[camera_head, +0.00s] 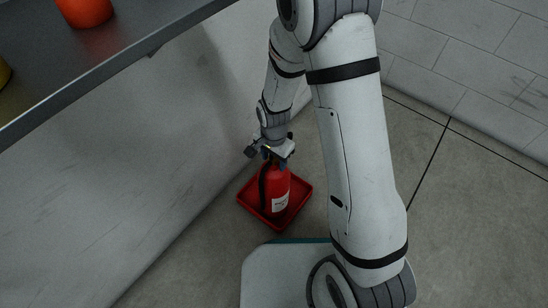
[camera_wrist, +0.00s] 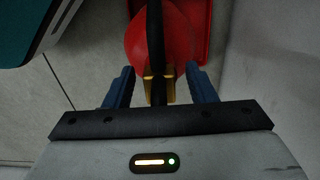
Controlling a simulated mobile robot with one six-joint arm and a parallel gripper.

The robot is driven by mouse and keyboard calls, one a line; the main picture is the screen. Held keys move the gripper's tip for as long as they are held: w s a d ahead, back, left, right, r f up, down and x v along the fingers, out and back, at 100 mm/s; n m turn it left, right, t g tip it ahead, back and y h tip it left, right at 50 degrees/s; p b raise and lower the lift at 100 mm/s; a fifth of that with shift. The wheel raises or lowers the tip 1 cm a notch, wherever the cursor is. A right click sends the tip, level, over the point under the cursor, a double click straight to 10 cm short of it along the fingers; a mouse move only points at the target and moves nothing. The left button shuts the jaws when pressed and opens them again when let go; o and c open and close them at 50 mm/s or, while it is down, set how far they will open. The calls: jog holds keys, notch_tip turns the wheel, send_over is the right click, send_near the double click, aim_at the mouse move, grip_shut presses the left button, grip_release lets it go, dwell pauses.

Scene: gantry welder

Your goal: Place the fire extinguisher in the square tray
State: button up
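The red fire extinguisher (camera_head: 275,192), with a white label, stands upright in the red square tray (camera_head: 302,189) on the floor. My gripper (camera_head: 275,161) is at the top of the extinguisher, pointing down. In the wrist view its two blue fingers (camera_wrist: 160,70) stand apart on either side of the brass valve parts (camera_wrist: 170,84), with visible gaps. The red body of the extinguisher (camera_wrist: 181,42) lies beyond them, and a black strip crosses in front. The tray's edge (camera_wrist: 204,22) also shows there. My gripper hides the extinguisher's top in the head view.
A grey shelf (camera_head: 130,52) runs along the wall at upper left. It bears an orange-red object (camera_head: 84,10), with a yellow one partly in view at the left edge. The wall is close to the tray's left. The floor (camera_head: 475,200) on the right is clear.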

jog(key=shift+r, duration=0.1)
notch_tip(320, 180, up, 11)
jog(key=p, duration=0.5)
jog(key=shift+p, duration=0.3)
jog(key=shift+d+r, duration=0.15)
jog(key=shift+r, duration=0.55)
jog(key=s+d+r+n, duration=0.2)
jog(key=s+d+r, duration=0.2)
jog(key=r, duration=0.2)
jog(key=s+d+r+n, duration=0.3)
jog(key=s+d+r, duration=0.2)
jog(key=s+d+r+n+t, duration=0.1)
jog(key=s+d+r+n, duration=0.1)
jog(key=s+d+r, duration=0.2)
jog(key=shift+s+d+r+n, duration=0.15)
jog(key=shift+d+r, duration=0.2)
jog(key=shift+r, duration=0.3)
jog(key=shift+s+d+r+n, duration=0.15)
jog(key=shift+d+r, duration=0.2)
jog(key=shift+r, duration=0.3)
jog(key=shift+w, duration=0.1)
jog(key=shift+c, duration=0.2)
